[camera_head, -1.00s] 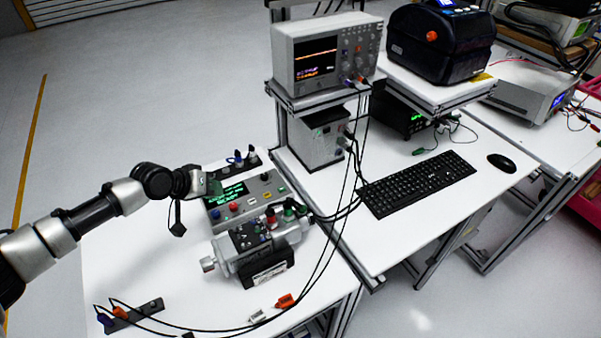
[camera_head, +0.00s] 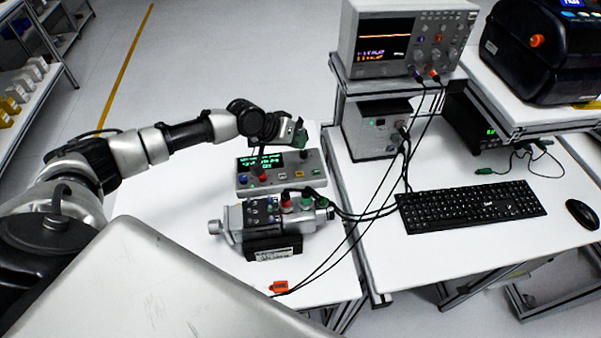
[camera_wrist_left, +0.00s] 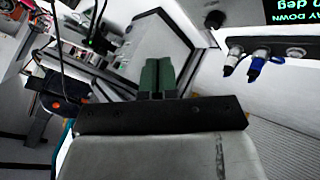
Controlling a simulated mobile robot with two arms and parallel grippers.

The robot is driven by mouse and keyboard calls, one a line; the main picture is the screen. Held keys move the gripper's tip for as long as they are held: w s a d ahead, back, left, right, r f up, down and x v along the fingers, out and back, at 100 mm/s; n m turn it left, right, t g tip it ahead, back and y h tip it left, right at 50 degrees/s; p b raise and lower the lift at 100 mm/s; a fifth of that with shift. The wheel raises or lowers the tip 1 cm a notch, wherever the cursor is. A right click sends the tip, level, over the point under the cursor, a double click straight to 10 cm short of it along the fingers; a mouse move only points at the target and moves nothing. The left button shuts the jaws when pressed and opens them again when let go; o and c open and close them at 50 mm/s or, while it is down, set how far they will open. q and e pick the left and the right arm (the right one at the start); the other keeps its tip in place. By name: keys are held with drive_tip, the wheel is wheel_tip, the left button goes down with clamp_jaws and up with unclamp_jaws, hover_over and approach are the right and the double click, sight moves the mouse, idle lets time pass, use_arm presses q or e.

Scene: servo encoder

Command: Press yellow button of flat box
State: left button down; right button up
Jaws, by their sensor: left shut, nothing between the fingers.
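The flat box (camera_head: 316,182) lies on the white table, with a green-text screen and a row of small buttons. Its small yellow button (camera_head: 299,174) is near the right of the row, beside a white one, and is visible in the head view. My left gripper (camera_head: 301,138) is above the box's back edge, apart from the yellow button. In the left wrist view its green fingers (camera_wrist_left: 157,78) are shut with nothing between them. That view shows the box's screen (camera_wrist_left: 292,10) at the top right; the yellow button is not in it. My right gripper is not in view.
A grey servo device (camera_head: 262,222) with cables sits in front of the box. An oscilloscope (camera_head: 408,42) stands on a shelf over a power unit (camera_head: 377,130) to the right. A keyboard (camera_head: 470,206) and mouse (camera_head: 582,213) lie on the right table.

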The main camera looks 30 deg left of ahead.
sight(298, 172)
use_arm(q)
wheel_tip(298, 172, down, 8)
drive_tip(key=b, duration=0.7)
drive_tip(key=shift+f, duration=0.35)
idle(1.3)
drive_tip(key=shift+f, duration=0.4)
